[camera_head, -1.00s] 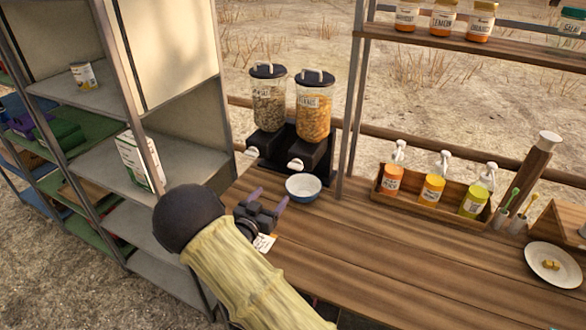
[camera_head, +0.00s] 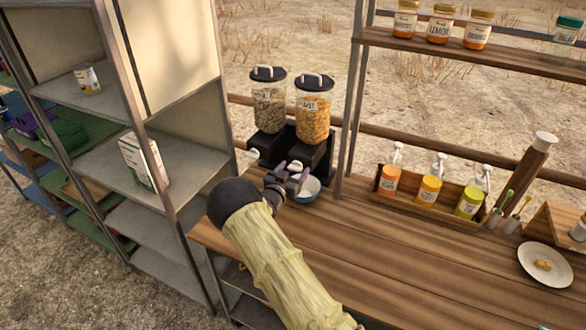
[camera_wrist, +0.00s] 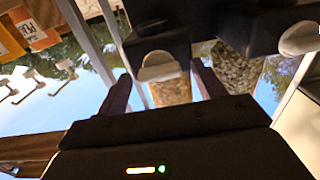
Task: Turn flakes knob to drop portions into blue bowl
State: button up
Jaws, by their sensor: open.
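The flakes dispenser (camera_head: 312,118) is the right one of two, filled with orange flakes, at the back of the wooden counter. Its white knob (camera_wrist: 158,68) shows between my fingers in the wrist view; my gripper mostly hides it in the head view. My gripper (camera_head: 287,172) is open, in front of this knob, with one finger either side of it in the picture. I cannot tell whether they touch. The blue bowl (camera_head: 311,189) stands below the dispenser, partly hidden by my gripper; its contents are not visible.
A second dispenser (camera_head: 268,105) with greyish grains stands at left, its white knob (camera_head: 252,154) facing out. A metal shelf (camera_head: 110,175) stands left of the counter. A wooden rack of pump bottles (camera_head: 428,190) and a plate (camera_head: 545,265) are at right. The middle counter is clear.

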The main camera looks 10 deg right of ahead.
jog(key=shift+w, duration=0.1)
jog(key=c, duration=1)
jog(key=shift+o, duration=0.2)
jog(key=shift+f+b, duration=0.1)
jog(key=shift+b, duration=0.45)
jog(key=m+b, duration=0.9)
jog(key=b, duration=0.5)
jog(key=m+b, duration=0.8)
jog(key=b, duration=0.6)
jog(key=shift+d+f+m+b, duration=0.2)
jog(key=shift+m+b, duration=0.15)
jog(key=shift+m, duration=0.05)
